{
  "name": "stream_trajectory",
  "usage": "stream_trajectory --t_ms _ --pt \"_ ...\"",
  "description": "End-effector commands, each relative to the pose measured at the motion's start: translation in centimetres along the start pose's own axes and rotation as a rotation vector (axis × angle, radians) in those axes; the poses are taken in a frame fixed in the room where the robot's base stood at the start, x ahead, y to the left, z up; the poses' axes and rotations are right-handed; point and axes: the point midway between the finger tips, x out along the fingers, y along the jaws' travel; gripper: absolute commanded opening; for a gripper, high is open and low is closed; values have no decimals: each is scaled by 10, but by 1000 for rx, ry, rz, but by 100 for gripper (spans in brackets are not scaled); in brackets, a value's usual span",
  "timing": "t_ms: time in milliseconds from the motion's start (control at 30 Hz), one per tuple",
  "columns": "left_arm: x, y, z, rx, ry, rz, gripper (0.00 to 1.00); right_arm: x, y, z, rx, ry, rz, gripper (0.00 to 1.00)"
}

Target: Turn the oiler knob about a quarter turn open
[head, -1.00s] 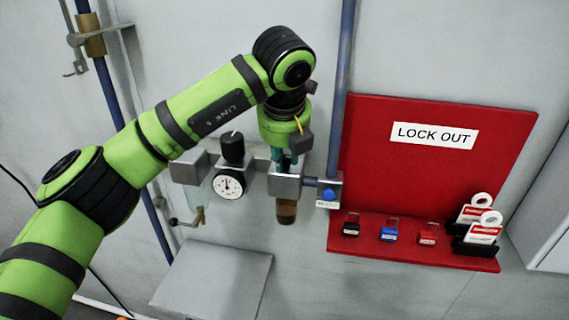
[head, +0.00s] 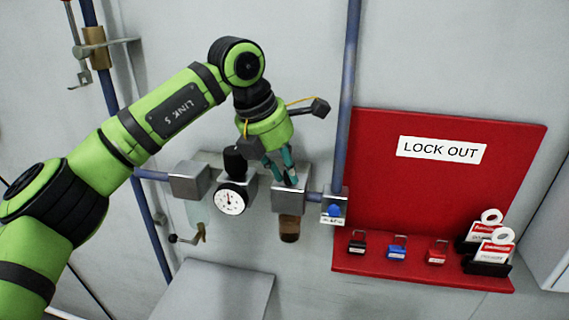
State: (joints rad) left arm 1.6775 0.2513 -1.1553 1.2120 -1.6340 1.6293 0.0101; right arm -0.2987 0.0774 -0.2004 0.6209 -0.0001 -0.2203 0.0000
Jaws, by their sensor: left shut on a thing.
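The oiler is a grey metal block (head: 290,201) on the pipe run, with a bowl of brown oil (head: 289,229) hanging under it. Its knob on top is hidden by the fingers of my left gripper (head: 282,172). The teal fingers reach down onto the top of the block from above and are shut on the knob. The wrist is tilted, leaning in from the upper left. My right gripper is not in view.
Left of the oiler are a regulator with a black knob (head: 234,162) and a round gauge (head: 231,199). A blue valve (head: 333,211) and a vertical pipe (head: 347,90) stand close on the right. The red lockout board (head: 430,205) holds padlocks and tags. A grey surface (head: 215,290) lies below.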

Motion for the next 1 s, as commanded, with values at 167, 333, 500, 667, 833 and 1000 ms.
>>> stream_trajectory --t_ms 167,333,500,667,833,1000 --pt "-6 1 4 142 -11 -59 0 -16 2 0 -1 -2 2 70" --pt "-5 1 5 259 -11 -106 0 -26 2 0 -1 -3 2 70" --pt "-4 1 5 345 -11 -141 0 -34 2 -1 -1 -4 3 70" --pt "-3 0 5 398 -11 -163 0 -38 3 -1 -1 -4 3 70" --pt "-2 0 4 424 -11 -173 0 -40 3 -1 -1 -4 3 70" --pt "-1 0 4 431 -10 -177 0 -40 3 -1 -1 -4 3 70"
